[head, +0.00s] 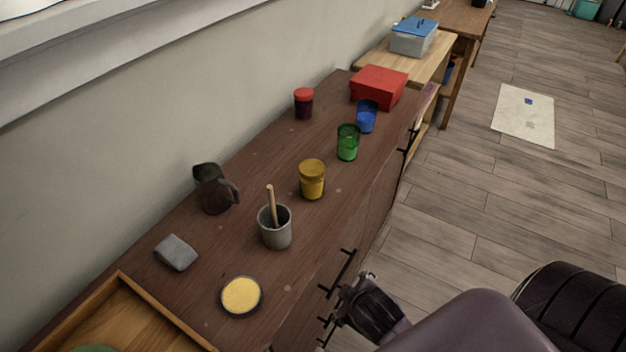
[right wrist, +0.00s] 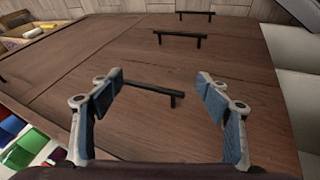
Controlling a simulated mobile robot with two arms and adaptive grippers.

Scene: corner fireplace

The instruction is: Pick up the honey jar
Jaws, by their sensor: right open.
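The honey jar (head: 312,182), amber with a yellow-brown lid, stands upright on the dark wooden cabinet top, between a grey cup with a wooden stick and a green glass. My right gripper (head: 352,300) is in front of the cabinet's handle side, below and to the right of the jar, and apart from it. In the right wrist view my right gripper (right wrist: 158,92) is open, with nothing between its fingers, facing the cabinet front with its dark handles. I cannot make out the jar in that view. My left gripper is not in view.
Near the jar stand the grey cup (head: 275,232), green glass (head: 347,145), blue glass (head: 367,118), red-lidded jar (head: 303,106) and dark pitcher (head: 213,190). A red box (head: 379,88) is at the far end. A yellow round dish (head: 241,296) and wooden tray (head: 165,312) are nearer.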

